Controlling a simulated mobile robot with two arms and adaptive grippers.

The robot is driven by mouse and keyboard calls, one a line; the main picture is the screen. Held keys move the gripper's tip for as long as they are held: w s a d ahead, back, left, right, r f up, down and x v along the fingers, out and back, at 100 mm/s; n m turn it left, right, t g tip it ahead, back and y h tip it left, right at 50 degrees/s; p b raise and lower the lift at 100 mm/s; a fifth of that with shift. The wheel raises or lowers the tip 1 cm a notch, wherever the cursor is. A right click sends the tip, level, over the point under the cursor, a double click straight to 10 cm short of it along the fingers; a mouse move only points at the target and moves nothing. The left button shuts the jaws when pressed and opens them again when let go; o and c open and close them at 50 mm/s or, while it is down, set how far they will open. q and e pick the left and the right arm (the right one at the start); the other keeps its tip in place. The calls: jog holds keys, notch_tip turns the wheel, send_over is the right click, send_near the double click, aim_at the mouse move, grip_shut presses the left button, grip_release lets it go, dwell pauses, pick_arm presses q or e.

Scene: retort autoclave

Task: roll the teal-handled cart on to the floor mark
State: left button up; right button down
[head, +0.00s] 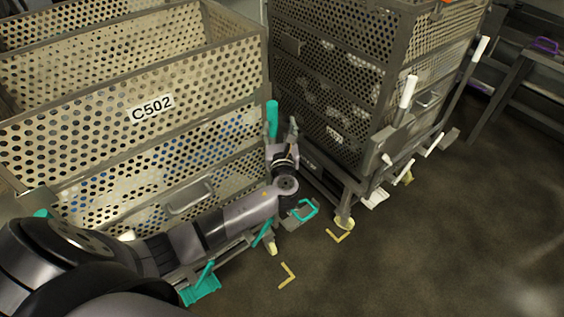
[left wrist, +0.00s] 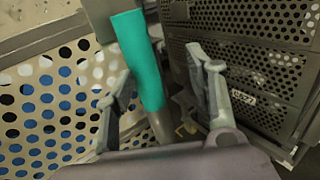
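The teal-handled cart is a perforated metal basket cart labelled C502 (head: 151,106), filling the left of the head view. Its upright teal handle (head: 272,119) stands at the near right corner. My left gripper (head: 283,137) is at this handle. In the left wrist view the teal handle (left wrist: 138,60) stands between the two spread fingers, with a gap to the right finger; I cannot tell whether the left finger touches it. Yellow corner marks (head: 288,276) lie on the floor in front, with another (head: 338,237) farther right. My right gripper is not in view.
A second perforated cart with white handles (head: 408,92) stands close on the right, leaving a narrow gap. Dark floor (head: 450,240) is clear at lower right.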

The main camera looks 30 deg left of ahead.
pick_arm(q)
jog(key=p+v, duration=0.6)
jog(key=v, duration=1.2)
jog(key=shift+s+d, duration=0.2)
jog(key=shift+d, duration=0.05)
dwell(0.8)
jog(key=shift+p, duration=0.3)
jog(key=v, duration=1.2)
